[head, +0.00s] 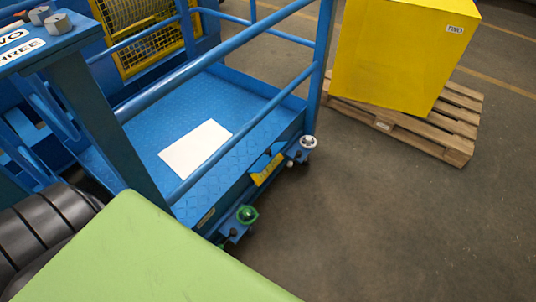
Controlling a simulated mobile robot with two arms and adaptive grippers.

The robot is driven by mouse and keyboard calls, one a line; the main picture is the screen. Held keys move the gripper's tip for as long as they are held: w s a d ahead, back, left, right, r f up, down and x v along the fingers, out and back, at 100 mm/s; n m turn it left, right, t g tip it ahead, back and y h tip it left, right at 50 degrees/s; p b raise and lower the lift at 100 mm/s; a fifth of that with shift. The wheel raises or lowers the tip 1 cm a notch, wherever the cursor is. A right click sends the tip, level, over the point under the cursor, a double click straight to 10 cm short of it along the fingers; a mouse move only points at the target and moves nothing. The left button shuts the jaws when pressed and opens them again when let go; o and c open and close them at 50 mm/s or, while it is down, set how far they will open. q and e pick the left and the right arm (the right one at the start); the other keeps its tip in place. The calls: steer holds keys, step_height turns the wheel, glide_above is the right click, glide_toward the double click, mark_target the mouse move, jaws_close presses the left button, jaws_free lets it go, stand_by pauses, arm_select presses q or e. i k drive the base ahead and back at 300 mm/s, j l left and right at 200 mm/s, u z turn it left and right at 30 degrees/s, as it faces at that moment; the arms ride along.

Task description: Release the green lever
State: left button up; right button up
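A small green part (247,214), which looks like the green lever, sits low on the front edge of a blue platform (250,100). It is on a short blue bracket, near the middle of the picture. It is small, and I cannot tell its exact position or whether it is latched. A similar part with a white-grey top (308,142) sits further right on the same edge. A yellow piece (267,169) lies between them. Neither of my grippers is in view.
Blue guard rails (230,52) enclose the platform, where a white sheet (195,149) lies. A yellow box (405,55) stands on a wooden pallet (455,135) at upper right. A light green surface (140,255) fills the lower left. The floor at lower right is clear.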

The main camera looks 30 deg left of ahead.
mark_target(233, 231)
steer(key=u, duration=0.45)
steer(key=k+j+u, duration=0.1)
steer(key=u, duration=0.35)
steer(key=j+u, duration=0.2)
steer(key=u, duration=0.25)
